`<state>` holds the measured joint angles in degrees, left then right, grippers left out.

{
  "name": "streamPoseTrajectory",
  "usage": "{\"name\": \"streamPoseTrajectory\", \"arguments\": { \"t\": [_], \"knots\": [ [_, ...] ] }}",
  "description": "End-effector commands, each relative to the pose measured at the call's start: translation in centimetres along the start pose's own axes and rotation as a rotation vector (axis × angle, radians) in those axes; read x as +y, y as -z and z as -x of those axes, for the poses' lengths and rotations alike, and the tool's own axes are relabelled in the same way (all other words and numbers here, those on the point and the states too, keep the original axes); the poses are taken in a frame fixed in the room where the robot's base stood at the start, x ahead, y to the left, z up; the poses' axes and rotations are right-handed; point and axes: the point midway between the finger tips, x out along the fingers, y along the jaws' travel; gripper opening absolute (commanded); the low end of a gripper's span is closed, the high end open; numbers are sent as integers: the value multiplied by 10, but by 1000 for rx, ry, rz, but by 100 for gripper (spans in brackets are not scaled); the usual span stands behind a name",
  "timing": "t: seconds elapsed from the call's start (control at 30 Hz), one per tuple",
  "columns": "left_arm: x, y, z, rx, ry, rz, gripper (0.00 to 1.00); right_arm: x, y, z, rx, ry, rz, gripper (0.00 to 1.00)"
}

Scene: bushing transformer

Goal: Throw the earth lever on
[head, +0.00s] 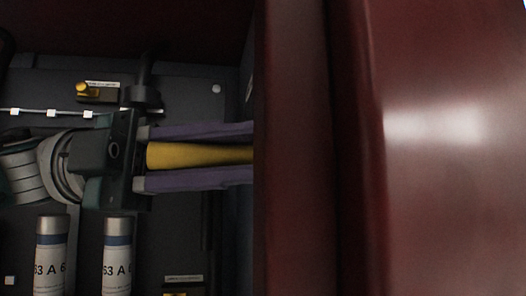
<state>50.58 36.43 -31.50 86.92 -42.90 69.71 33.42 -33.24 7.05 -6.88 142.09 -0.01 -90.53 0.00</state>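My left gripper (200,156) comes in from the left, its two purple fingers pointing right. A yellow bar (195,155), seemingly the earth lever's handle, lies lengthwise between the fingers. Dark strips show along both sides of the bar. The fingertips and the bar's right end are hidden behind the red panel, so I cannot tell whether the fingers press on it. The lever's pivot is not visible. My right gripper is not in view.
A large glossy red panel (430,200) fills the right half, close to me. Inside the dark cabinet, two fuses marked 63 A (117,262) stand at lower left. A small yellow knob (82,90) sits at upper left. A label (183,279) is at the bottom.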

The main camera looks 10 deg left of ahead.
Motion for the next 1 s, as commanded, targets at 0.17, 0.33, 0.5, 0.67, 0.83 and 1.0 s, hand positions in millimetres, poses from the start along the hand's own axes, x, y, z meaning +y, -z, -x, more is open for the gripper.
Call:
{"name": "streamPoseTrajectory", "arguments": {
  "t": [0.17,0.33,0.5,0.67,0.83,1.0],
  "knots": [
    [4,-2,1,-7,-6,4,0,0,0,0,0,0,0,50],
    [5,-2,1,-8,-7,6,29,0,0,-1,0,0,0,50],
    [4,-2,1,-6,-5,5,49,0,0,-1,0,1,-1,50],
    [3,-2,0,-5,-4,4,57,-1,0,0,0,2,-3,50],
    [2,-1,1,-4,-3,3,57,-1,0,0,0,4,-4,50],
    [3,-2,20,-9,-3,4,57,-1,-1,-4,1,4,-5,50]
  ]
}}
